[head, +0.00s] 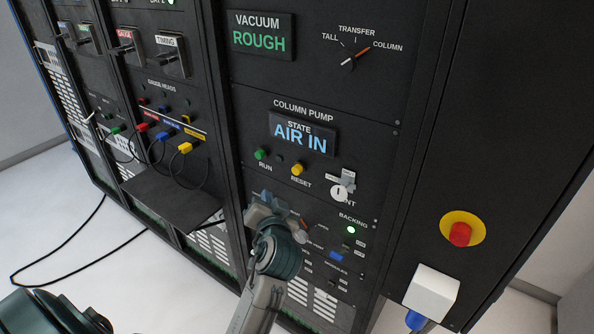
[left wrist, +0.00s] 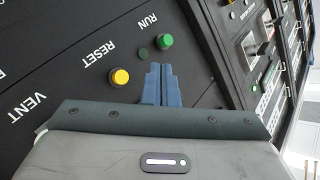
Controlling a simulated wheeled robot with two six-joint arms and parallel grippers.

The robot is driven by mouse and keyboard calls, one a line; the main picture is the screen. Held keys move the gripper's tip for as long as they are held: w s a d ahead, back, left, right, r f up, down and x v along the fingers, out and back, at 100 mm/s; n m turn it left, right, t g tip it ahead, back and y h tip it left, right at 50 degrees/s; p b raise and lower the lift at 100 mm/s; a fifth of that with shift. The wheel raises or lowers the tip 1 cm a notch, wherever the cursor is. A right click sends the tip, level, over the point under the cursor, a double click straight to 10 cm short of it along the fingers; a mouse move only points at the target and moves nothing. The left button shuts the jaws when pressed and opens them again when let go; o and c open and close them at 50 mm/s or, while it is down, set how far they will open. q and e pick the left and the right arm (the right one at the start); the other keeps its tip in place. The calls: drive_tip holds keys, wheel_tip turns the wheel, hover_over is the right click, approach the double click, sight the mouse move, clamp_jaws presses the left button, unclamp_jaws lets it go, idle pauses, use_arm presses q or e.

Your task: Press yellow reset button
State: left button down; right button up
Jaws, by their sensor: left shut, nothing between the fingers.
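The yellow reset button (head: 298,168) sits on the black column pump panel, above the label RESET and right of the green run button (head: 261,154). My left gripper (head: 265,197) is below and left of it in the head view, shut and empty. In the left wrist view the shut blue fingers (left wrist: 158,84) point at the panel, between the yellow button (left wrist: 120,77) and the green button (left wrist: 166,41). The fingertips appear apart from the yellow button. The gap to the panel is hard to judge. My right gripper is not in view.
The state display (head: 302,136) reads AIR IN. A vent key switch (head: 341,191) is to the right of the reset button. A red emergency button (head: 460,234) on a yellow base is on the right cabinet. A shelf (head: 172,200) juts out at the left.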

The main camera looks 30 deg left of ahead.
sight(298, 169)
use_arm(q)
drive_tip(key=w+b, duration=0.1)
drive_tip(key=w, duration=0.8)
drive_tip(key=shift+d, duration=0.3)
idle(1.5)
idle(0.4)
drive_tip(key=shift+w, duration=0.4)
